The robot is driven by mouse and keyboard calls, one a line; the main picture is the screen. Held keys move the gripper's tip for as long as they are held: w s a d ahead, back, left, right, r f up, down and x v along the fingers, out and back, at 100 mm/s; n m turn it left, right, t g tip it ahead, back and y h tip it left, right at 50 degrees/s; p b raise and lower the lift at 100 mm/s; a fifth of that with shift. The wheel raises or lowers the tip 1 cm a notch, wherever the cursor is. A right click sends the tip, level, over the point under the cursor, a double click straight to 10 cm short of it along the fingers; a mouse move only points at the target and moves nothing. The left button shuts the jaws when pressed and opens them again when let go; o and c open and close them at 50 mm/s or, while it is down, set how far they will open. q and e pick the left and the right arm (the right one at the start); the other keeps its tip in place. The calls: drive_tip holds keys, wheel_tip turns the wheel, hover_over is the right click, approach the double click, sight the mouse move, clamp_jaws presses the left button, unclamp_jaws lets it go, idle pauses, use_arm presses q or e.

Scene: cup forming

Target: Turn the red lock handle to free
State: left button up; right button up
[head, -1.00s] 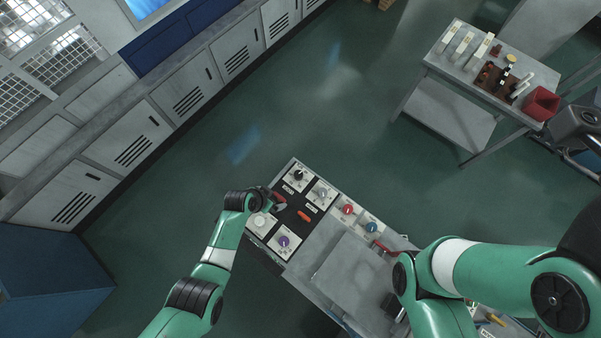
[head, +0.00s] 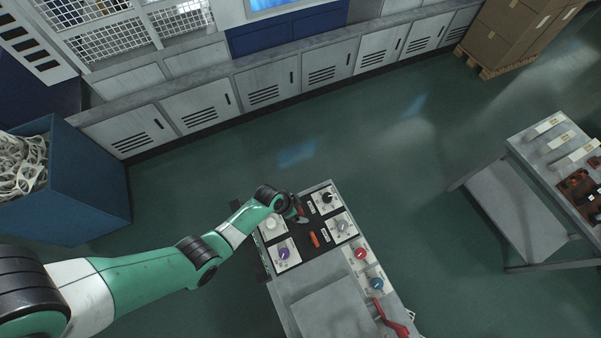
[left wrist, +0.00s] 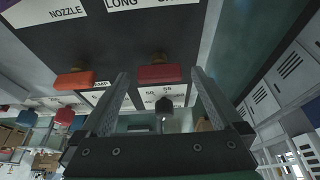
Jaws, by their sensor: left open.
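A red handle (left wrist: 159,73) is on the dark panel (head: 296,232), seen in the left wrist view between and beyond my fingertips. I take it as the lock handle, though no lock label is readable. A more orange handle (left wrist: 73,78) lies to its left; that one also shows in the head view (head: 315,238). My left gripper (head: 299,212) is open over the panel's upper part, beside the red handle. In the left wrist view its fingers (left wrist: 160,92) are spread, with no grip on anything visible. The gripper partly hides the red handle in the head view. My right gripper is out of view.
Around the panel are a black knob (head: 327,197), a grey knob (head: 343,226), a purple knob (head: 284,253) and a white button (head: 271,225). Red (head: 360,253) and blue (head: 376,283) knobs and a red lever (head: 392,319) sit to the right. Open floor lies beyond.

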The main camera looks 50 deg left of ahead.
use_arm(q)
drive_tip(key=c, duration=1.4)
